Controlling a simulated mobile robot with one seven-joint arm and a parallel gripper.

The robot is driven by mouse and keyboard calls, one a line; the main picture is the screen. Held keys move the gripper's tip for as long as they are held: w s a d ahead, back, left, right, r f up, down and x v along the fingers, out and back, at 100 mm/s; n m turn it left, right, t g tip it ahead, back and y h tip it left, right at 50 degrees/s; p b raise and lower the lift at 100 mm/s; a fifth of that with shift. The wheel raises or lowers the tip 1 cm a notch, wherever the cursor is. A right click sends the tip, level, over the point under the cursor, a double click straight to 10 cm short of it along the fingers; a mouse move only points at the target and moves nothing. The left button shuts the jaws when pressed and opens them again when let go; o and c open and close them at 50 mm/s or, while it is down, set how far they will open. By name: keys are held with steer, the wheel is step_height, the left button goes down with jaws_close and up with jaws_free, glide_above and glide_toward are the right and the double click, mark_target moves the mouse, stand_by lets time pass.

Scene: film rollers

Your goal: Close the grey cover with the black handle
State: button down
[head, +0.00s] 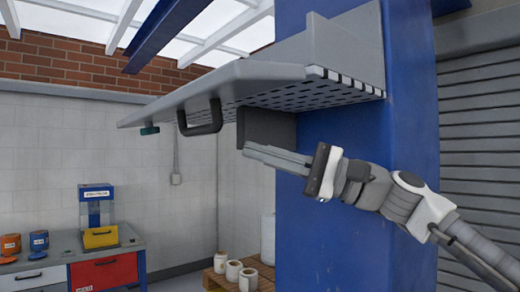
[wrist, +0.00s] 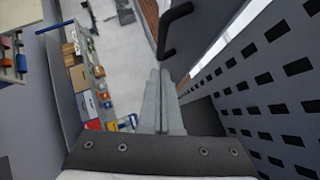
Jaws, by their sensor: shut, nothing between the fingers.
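The grey cover (head: 215,84) stands open, sticking out to the left from a grey housing (head: 345,45) on the blue column. Its black handle (head: 201,118) hangs from its underside. The handle also shows at the top of the wrist view (wrist: 172,28), beyond the fingertips. My gripper (head: 247,150) is shut and empty, below the cover and to the right of the handle. Its closed fingers (wrist: 160,82) point toward the handle in the wrist view, with a visible gap. A slotted panel (wrist: 265,80) fills the right of the wrist view.
The blue column (head: 330,220) stands right behind my gripper. A dark grey block (head: 267,128) is mounted under the housing, close to the fingers. A small green knob (head: 150,130) hangs under the cover's left end. A workbench (head: 70,262) is at the lower left. Space left of the gripper is clear.

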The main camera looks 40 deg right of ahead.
steer(key=x, duration=0.7)
steer(key=shift+p, duration=0.4)
steer(key=shift+a+f+b, duration=0.15)
steer(key=shift+a+b, duration=0.05)
steer(key=shift+b, duration=0.4)
